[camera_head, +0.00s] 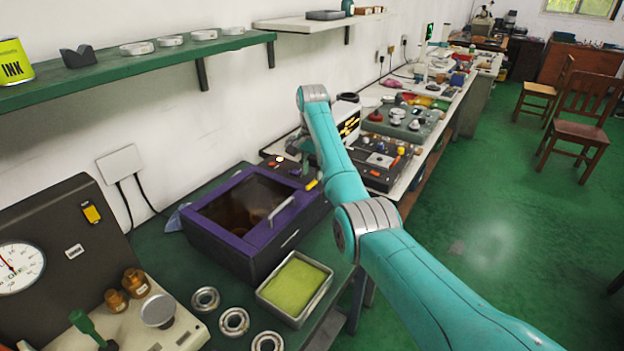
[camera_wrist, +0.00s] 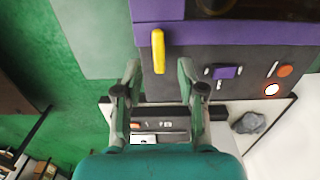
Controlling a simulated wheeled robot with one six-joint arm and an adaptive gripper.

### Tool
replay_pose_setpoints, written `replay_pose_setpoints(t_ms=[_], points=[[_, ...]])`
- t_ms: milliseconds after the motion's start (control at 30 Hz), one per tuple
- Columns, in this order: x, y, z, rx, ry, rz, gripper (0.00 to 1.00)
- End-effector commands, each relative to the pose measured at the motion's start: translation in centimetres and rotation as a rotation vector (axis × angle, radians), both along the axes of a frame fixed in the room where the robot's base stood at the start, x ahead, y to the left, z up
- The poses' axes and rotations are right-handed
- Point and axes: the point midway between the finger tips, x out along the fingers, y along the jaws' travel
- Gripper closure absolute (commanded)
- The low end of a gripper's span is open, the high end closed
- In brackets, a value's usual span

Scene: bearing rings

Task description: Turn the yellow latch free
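The yellow latch (camera_wrist: 158,50) is a short rounded bar at the purple lid edge of a dark box, lying across the seam onto the dark side panel. In the head view it shows as a small yellow piece (camera_head: 312,184) at the box's far right corner. My gripper (camera_wrist: 158,77) is open, with its two fingers spread to either side below the latch in the wrist view. Nothing is between the fingers, and I see no contact with the latch. In the head view my gripper is mostly hidden behind my arm.
The box has a purple-framed window lid (camera_head: 205,207) with a pale handle (camera_head: 281,211). Its side panel carries a purple knob (camera_wrist: 223,72), an orange button (camera_wrist: 284,71) and a lit button (camera_wrist: 271,89). A green-filled tray (camera_head: 296,287) and metal rings (camera_head: 234,321) lie in front.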

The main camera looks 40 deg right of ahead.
Motion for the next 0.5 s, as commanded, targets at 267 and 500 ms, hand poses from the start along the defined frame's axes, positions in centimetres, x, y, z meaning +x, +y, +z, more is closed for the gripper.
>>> replay_pose_setpoints(t_ms=[267,500], points=[[-0.1,0.3,-3.0,0.000,0.000,-0.003,0.60],[-0.1,0.4,-3.4,-0.001,-0.001,-0.004,0.60]])
